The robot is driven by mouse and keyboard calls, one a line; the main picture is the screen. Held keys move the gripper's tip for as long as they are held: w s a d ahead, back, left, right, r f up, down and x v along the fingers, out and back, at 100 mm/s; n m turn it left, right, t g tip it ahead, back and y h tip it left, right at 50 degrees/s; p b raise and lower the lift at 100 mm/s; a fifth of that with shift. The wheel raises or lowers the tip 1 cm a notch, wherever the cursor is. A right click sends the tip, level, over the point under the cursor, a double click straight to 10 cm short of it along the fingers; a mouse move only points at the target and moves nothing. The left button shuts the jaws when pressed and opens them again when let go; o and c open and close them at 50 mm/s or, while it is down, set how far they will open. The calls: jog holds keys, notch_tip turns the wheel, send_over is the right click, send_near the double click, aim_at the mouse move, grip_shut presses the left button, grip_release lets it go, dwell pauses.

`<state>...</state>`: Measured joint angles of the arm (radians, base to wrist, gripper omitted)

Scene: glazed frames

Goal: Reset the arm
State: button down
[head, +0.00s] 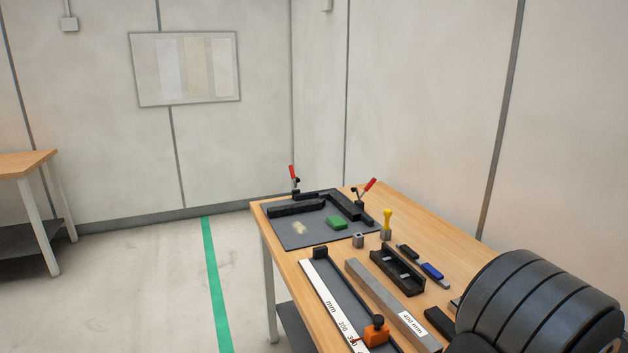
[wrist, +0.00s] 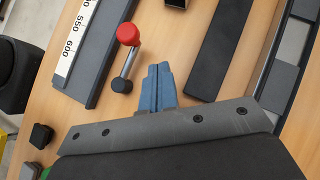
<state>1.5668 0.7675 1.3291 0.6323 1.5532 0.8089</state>
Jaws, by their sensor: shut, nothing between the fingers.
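My gripper (wrist: 157,72) shows in the wrist view as two blue fingers pressed together, with nothing between them. It is above the wooden bench, just right of a lever with a red knob (wrist: 128,34) and a black ball end. In the head view the gripper is not seen; a large dark ribbed part of my own arm fills the lower right corner and hides that end of the workbench (head: 405,205).
The bench holds a dark plate (head: 290,235) with red-handled clamps, a green block (head: 336,222), a white ruler (head: 332,307) with an orange slider (head: 376,334), a grey bar (head: 385,300) and a black tray (head: 397,270). Floor left of the bench is clear.

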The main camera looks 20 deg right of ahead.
jog(key=shift+s+d+m+h, duration=0.25)
jog(key=shift+s+m, duration=0.25)
jog(key=shift+s, duration=0.35)
jog(key=s+m+h, duration=0.1)
jog(key=m+t+h, duration=0.1)
jog(key=m, duration=0.1)
jog(key=s+m+h, duration=0.1)
jog(key=shift+s+a+m+t+h, duration=0.25)
jog(key=shift+s+m+t, duration=0.05)
jog(key=shift+s, duration=0.05)
jog(key=v, duration=0.9)
jog(key=shift+s+r, duration=0.15)
jog(key=shift+r, duration=0.3)
